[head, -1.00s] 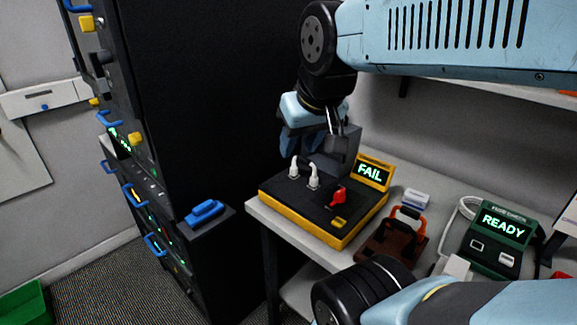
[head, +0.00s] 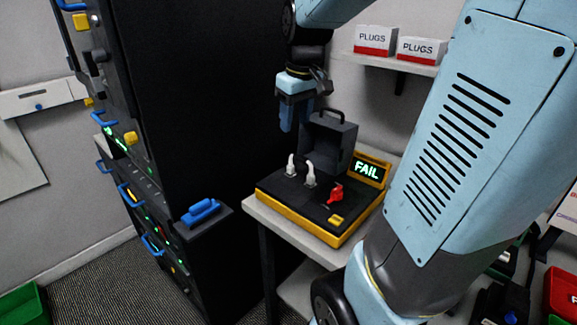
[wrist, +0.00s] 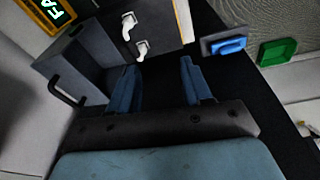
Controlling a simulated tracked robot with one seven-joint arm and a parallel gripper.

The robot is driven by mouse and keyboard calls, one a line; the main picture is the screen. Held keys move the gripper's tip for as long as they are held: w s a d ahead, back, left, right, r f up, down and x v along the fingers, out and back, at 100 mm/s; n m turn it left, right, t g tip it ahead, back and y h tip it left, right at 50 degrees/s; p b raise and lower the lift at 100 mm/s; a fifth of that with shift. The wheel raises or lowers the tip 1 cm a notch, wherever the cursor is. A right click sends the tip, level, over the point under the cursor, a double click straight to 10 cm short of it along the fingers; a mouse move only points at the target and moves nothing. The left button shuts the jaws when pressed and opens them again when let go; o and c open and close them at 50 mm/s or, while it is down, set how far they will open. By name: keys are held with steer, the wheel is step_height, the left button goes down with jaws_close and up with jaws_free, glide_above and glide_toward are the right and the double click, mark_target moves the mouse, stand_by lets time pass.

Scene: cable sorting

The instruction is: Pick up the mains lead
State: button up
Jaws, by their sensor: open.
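A yellow-and-black tester (head: 290,212) with a lit FAIL display stands on the bench in the head view. Two white plug-like pieces, left (head: 291,168) and right (head: 310,178), stand upright on its top, beside a red piece (head: 335,192). Both white pieces also show in the wrist view, one (wrist: 128,25) above the other (wrist: 140,49). I cannot tell which item is the mains lead; no loose cord shows clearly. My gripper (head: 290,126) is open and empty, pointing down above and behind the tester. Its two blue fingers (wrist: 158,66) are apart in the wrist view.
PLUGS boxes (head: 375,40) sit on the shelf.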

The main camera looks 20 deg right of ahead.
steer(key=n+g, duration=0.2)
glide_above(300, 155)
step_height(300, 155, down, 6)
steer(key=r, duration=0.1)
step_height(300, 155, down, 9)
steer(key=shift+s+r, duration=0.1)
steer(key=shift+s+f, duration=0.2)
steer(key=shift+f, duration=2.65)
jaws_close()
